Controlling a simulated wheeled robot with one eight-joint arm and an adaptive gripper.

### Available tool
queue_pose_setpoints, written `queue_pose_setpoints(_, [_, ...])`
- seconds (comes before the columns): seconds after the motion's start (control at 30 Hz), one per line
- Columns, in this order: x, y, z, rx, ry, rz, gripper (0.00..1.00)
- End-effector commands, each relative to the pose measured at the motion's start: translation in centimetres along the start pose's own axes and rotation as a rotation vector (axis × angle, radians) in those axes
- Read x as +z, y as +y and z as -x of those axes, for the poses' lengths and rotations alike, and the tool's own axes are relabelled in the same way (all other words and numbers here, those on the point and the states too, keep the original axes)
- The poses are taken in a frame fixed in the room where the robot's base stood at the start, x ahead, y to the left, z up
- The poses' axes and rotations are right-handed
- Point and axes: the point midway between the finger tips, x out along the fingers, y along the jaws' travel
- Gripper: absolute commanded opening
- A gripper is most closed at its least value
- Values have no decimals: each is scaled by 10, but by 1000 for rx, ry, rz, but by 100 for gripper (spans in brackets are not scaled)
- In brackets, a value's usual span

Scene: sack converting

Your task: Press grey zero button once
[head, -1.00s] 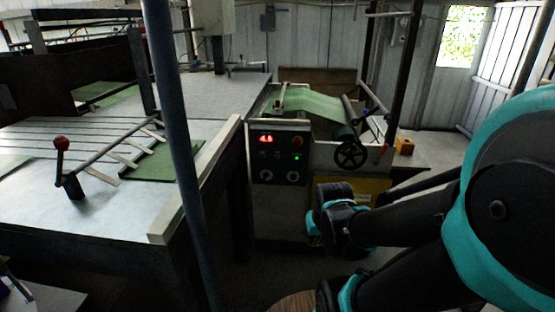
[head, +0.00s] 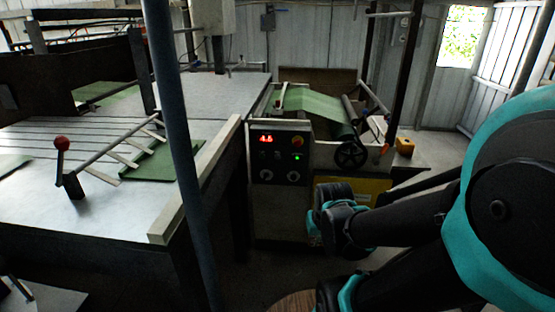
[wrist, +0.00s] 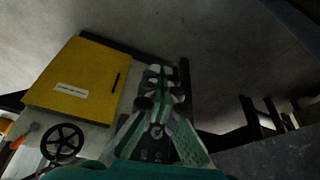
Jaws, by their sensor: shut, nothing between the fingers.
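The control panel (head: 280,166) stands on the front of the machine in the middle of the head view. Small dark buttons (head: 270,155) sit left of the green light; I cannot tell which is the grey zero button.
The yellow cover (wrist: 75,82) and a black handwheel (wrist: 62,142) are left of my gripper in the wrist view. A blue-grey post (head: 178,150) stands left of the panel. A large metal table (head: 110,215) with a red-knobbed lever (head: 61,143) fills the left.

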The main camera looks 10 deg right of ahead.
Motion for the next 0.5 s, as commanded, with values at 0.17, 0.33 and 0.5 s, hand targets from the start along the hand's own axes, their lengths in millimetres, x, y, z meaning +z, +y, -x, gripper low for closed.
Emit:
queue_pose_setpoints(0.17, [0, 0, 0, 0, 0, 0, 0])
queue_pose_setpoints(0.33, [-1, 0, 0, -1, 1, 0, 0])
queue_pose_setpoints(0.5, [-19, -5, -1, -21, 18, 9, 0])
